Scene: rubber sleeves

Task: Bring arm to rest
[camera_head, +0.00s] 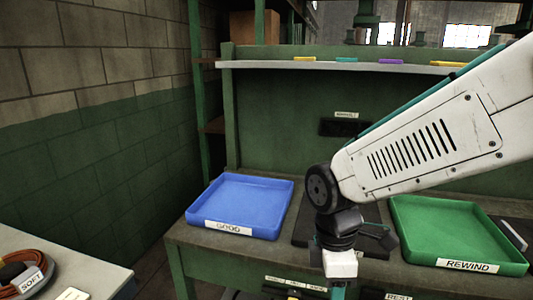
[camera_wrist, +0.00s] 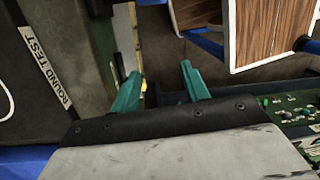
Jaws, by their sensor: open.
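My gripper (camera_wrist: 161,84) shows in the wrist view with its two teal fingers spread apart and nothing between them. In the head view my white arm reaches in from the right and bends down at a dark joint. The wrist hangs in front of the bench, between the blue tray and the green tray. Only a bit of teal shows at the bottom edge there, so the fingertips are hidden in that view. No rubber sleeve can be made out for certain in either view.
A blue tray (camera_head: 240,205) labelled GOOD and a green tray (camera_head: 457,233) labelled REWIND stand on the green bench (camera_head: 190,236). A side table (camera_head: 100,262) at lower left holds a coil (camera_head: 36,257) near a SOFT label. The wrist view shows a ROUND TEST label (camera_wrist: 45,64).

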